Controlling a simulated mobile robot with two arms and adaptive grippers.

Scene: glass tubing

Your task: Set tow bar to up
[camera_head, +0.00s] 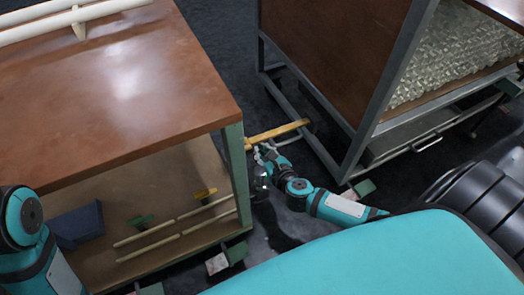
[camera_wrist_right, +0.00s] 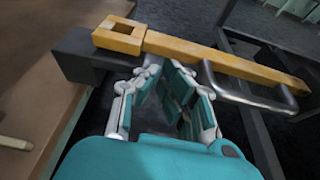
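The tow bar (camera_head: 275,134) is a yellow bar in the gap between two carts, lying roughly level. In the right wrist view the bar (camera_wrist_right: 215,58) runs from a square eye at left to the right edge, with a grey loop handle (camera_wrist_right: 250,98) on its near side. The eye end rests on or just over a dark block (camera_wrist_right: 84,60) at the left cart. My right gripper (camera_wrist_right: 163,68) is open, its fingertips just short of the bar, left of the handle. Nothing shows between its fingers. It also shows in the head view (camera_head: 264,150). My left gripper is out of view.
The left cart (camera_head: 120,90) has a brown top with white tubes and a lower shelf holding a dark blue bin (camera_head: 78,226). The right cart (camera_head: 335,40) has a grey frame and holds a stack of glass tubing (camera_head: 455,55). Dark floor lies between them.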

